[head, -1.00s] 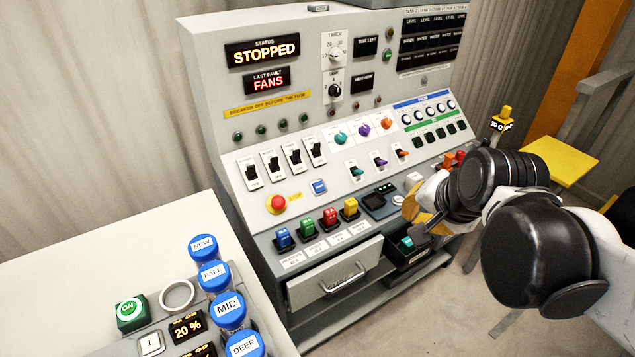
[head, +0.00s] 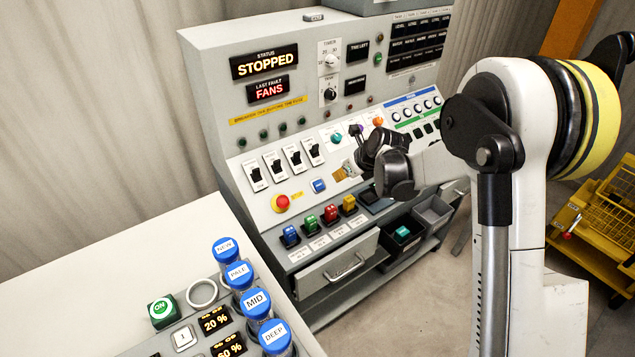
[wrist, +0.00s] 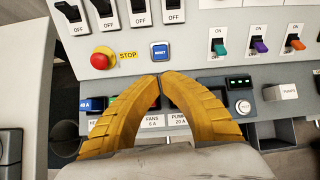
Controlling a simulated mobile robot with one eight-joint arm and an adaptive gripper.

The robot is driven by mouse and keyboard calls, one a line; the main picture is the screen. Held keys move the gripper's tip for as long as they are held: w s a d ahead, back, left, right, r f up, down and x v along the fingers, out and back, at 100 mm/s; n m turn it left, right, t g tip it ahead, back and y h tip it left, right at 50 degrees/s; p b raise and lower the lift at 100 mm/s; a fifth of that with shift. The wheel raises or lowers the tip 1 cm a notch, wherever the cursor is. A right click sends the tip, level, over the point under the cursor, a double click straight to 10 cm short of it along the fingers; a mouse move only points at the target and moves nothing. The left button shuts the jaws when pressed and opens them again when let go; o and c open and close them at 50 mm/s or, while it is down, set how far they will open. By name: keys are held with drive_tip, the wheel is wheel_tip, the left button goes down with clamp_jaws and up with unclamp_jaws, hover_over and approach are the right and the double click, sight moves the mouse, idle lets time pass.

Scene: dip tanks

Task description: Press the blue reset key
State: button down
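The blue reset key (head: 319,186) is a small square key labelled RESET on the sloped panel, right of the red stop button (head: 282,202). In the wrist view the reset key (wrist: 160,51) lies just beyond my gripper's fingertips, with a gap in the picture between them. My gripper (wrist: 160,78) has its two yellow fingers brought together at the tips, with nothing visible between them. In the head view my gripper (head: 343,172) is small, in front of the panel to the right of the key. The status display (head: 264,61) reads STOPPED and the last fault display (head: 268,89) reads FANS.
Several black breaker switches (head: 276,167) stand above the key. Coloured plugs (head: 331,213) sit in a row below it, over a drawer (head: 337,269). Coloured toggles (wrist: 259,46) are to the right. A white counter with blue-capped jars (head: 257,303) is at front left.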

sight(319, 188)
drive_tip(key=shift+w+a+f+m, duration=0.15)
drive_tip(key=shift+a+f+m, duration=0.1)
drive_tip(key=shift+f, duration=0.1)
drive_tip(key=shift+w+a+f+m, duration=0.1)
drive_tip(key=shift+w+f+m, duration=0.05)
drive_tip(key=shift+f+m, duration=0.15)
drive_tip(key=b+x, duration=0.4)
drive_tip(key=x, duration=1)
